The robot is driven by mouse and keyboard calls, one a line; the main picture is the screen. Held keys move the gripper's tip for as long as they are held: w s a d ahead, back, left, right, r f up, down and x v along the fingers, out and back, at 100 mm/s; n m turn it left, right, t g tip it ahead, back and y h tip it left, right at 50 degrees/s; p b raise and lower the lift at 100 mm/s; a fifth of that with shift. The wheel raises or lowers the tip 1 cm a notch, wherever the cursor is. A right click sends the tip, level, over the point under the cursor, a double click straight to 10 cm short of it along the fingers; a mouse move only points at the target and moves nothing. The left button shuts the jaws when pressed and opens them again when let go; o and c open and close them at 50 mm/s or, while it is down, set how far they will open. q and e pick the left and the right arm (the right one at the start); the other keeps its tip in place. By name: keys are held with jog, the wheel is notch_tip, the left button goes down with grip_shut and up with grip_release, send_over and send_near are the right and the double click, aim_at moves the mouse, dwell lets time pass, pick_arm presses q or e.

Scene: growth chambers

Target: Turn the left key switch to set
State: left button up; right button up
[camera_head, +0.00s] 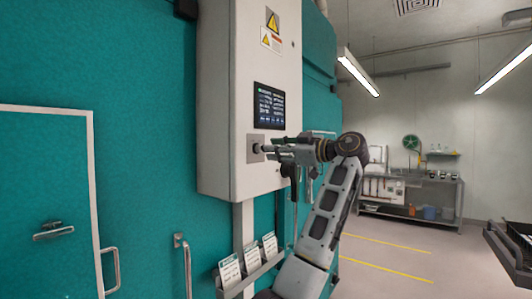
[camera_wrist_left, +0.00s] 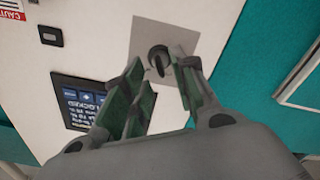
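The key switch (camera_wrist_left: 158,60) is a dark round switch on a square grey plate (camera_wrist_left: 180,38). In the head view its plate (camera_head: 253,155) is on the white control cabinet, below the screen. My left gripper (camera_head: 271,149) reaches it from the right. In the left wrist view the gripper (camera_wrist_left: 158,68) is open, its green-padded fingers apart. The switch shows between the fingertips, close to the right one. I cannot tell whether either finger touches it. The key's exact position is too small to read. My right gripper is not in view.
The white cabinet (camera_head: 225,75) carries a dark screen (camera_head: 269,106) and warning labels (camera_head: 272,30). Below it, a rack (camera_head: 252,277) holds several cards. A teal wall with a white-framed door (camera_head: 45,190) is on the left. Open floor (camera_head: 390,255) and a bench (camera_head: 420,184) lie to the right.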

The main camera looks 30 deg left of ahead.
aim_at(262, 149)
pick_arm(q)
jog(key=a, duration=0.3)
jog(key=shift+w, duration=0.1)
jog(key=shift+a, duration=0.6)
jog(key=c, duration=0.4)
grip_shut()
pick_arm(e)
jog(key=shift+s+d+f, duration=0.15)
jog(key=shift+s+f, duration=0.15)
